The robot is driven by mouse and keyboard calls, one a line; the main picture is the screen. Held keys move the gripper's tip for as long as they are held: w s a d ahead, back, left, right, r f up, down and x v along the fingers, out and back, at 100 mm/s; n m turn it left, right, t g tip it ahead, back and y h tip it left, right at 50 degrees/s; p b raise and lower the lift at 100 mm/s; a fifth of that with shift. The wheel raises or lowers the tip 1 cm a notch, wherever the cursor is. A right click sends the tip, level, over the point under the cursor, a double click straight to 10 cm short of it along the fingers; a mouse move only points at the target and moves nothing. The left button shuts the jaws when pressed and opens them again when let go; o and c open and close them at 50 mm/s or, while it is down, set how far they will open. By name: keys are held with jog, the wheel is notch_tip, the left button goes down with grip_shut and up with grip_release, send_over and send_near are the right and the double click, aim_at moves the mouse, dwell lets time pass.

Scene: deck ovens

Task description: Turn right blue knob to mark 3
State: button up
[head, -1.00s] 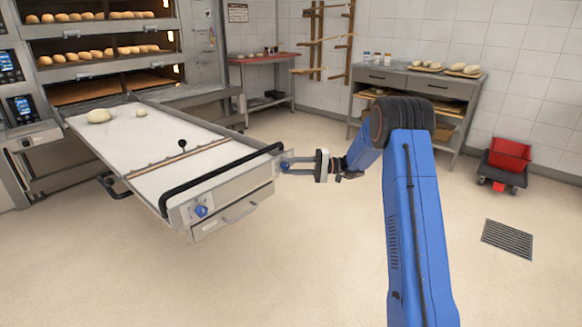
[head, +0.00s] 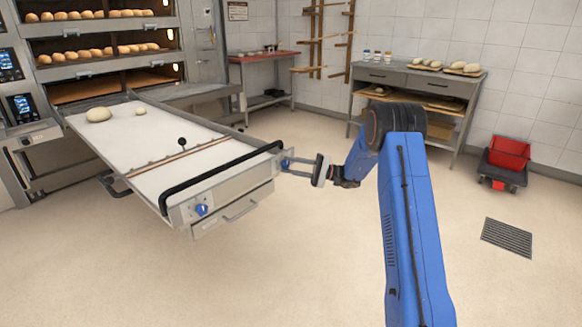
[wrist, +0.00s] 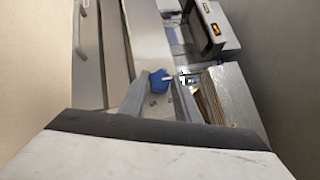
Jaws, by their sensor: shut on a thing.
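The right blue knob (head: 285,163) is on the front panel of the pulled-out oven loader, at its right end. My gripper (head: 287,164) has its fingers around this knob and is shut on it. In the wrist view the knob (wrist: 158,80) sits between the two finger ends, with a white pointer line toward the right of the picture. Small dial marks show below it; one looks like a 5, the others are too small or hidden to read. The left blue knob (head: 201,210) is on the same panel, apart from my gripper.
The loader's white belt (head: 150,145) carries two dough pieces and a black-knobbed lever. A black bar (head: 220,178) runs along its front edge. A work table (head: 415,85) with loaves and a red bin (head: 509,153) stand at the right. The floor in front is clear.

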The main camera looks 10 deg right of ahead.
jog(key=o, duration=1)
jog(key=shift+o, duration=0.2)
jog(key=v, duration=1.7)
jog(key=shift+d, duration=0.25)
jog(key=shift+s+f, duration=0.1)
jog(key=shift+f, duration=0.05)
